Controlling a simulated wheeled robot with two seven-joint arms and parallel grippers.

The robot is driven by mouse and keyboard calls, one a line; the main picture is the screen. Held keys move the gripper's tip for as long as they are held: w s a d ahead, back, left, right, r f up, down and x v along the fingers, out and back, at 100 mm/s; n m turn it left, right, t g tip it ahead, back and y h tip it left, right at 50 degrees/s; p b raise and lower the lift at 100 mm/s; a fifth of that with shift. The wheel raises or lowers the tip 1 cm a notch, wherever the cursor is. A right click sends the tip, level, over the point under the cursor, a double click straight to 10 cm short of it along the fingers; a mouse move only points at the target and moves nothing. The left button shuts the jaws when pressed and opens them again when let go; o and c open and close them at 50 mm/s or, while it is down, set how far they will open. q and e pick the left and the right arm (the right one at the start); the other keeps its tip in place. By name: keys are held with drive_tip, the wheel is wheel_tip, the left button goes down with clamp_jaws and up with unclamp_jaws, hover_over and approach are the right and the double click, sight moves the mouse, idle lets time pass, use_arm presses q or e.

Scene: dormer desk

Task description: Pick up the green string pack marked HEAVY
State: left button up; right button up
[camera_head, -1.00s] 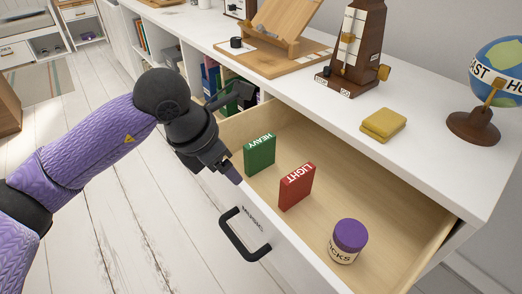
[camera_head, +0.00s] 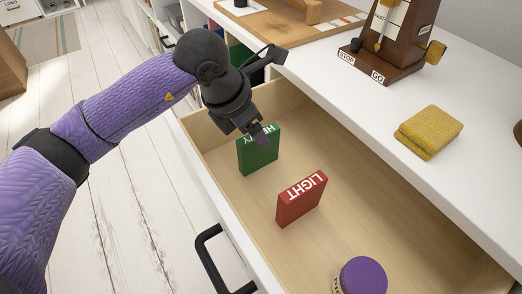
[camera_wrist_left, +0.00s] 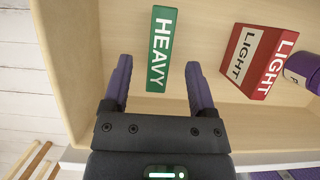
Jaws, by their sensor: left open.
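The green string pack marked HEAVY (camera_head: 258,156) stands upright in the open drawer, near its left end. My left gripper (camera_head: 262,138) is right above it in the head view and hides part of its top and lettering. In the left wrist view the green pack (camera_wrist_left: 161,50) lies ahead, between the lines of the two fingers. The left gripper (camera_wrist_left: 158,85) is open, with a finger on either side and nothing held. I cannot tell exactly how far the fingertips are above the pack. My right gripper is not in view.
A red pack marked LIGHT (camera_head: 302,198) stands to the right in the drawer (camera_head: 400,225). A jar with a purple lid (camera_head: 363,275) is nearer the front right. A folded yellow cloth (camera_head: 428,131) and a brown metronome (camera_head: 395,40) sit on the white desktop above.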

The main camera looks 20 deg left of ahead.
sight(259, 150)
use_arm(q)
drive_tip(key=b+x, duration=0.2)
drive_tip(key=x, duration=0.2)
drive_tip(key=shift+s+a+f, duration=0.15)
drive_tip(key=shift+f, duration=0.15)
drive_tip(key=shift+r, duration=0.25)
drive_tip(key=shift+c, duration=0.3)
clamp_jaws()
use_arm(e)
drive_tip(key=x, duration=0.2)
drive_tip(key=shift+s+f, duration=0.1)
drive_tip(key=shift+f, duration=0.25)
use_arm(q)
drive_tip(key=shift+r, duration=0.1)
